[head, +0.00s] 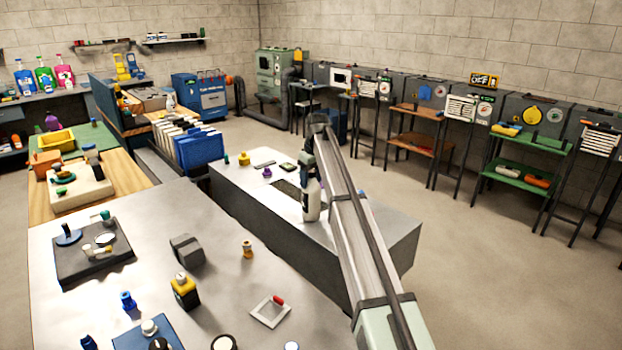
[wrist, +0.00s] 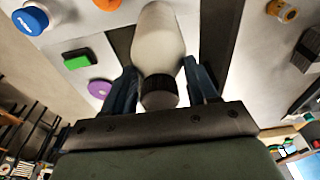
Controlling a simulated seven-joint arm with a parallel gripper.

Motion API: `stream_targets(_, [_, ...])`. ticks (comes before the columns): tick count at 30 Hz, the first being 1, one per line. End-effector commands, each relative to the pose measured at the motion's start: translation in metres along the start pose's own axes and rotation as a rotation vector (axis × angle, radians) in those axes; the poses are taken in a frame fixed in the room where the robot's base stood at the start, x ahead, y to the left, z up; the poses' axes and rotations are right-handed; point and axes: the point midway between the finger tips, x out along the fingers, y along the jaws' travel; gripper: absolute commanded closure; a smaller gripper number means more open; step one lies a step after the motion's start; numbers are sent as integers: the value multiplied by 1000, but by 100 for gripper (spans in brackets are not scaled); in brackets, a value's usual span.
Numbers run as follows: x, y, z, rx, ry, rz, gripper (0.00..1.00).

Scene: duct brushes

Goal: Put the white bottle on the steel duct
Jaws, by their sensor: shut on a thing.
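The white bottle (head: 312,202) has a black cap and hangs about upright below my gripper (head: 309,168). In the wrist view the white bottle (wrist: 158,45) lies between the two dark blue fingers of my gripper (wrist: 163,88), which are shut on it near its capped end. The long grey metal box that looks like the steel duct (head: 375,240) is under and behind the bottle, with a dark strip on its top. The bottle's base appears over the top of this box; I cannot tell whether it touches.
A metal table (head: 200,225) with several parts is at the front left. Blue folders (head: 200,150) stand beyond.

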Motion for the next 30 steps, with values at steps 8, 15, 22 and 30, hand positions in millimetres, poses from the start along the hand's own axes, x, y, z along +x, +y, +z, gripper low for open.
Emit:
stream_targets(8, [2, 0, 0, 0, 0, 0, 31])
stream_targets(15, [2, 0, 0, 0, 0, 0, 16])
stream_targets(22, [-1, 0, 0, 0, 0, 0, 16])
stream_targets(30, [-37, 0, -1, 0, 1, 1, 16])
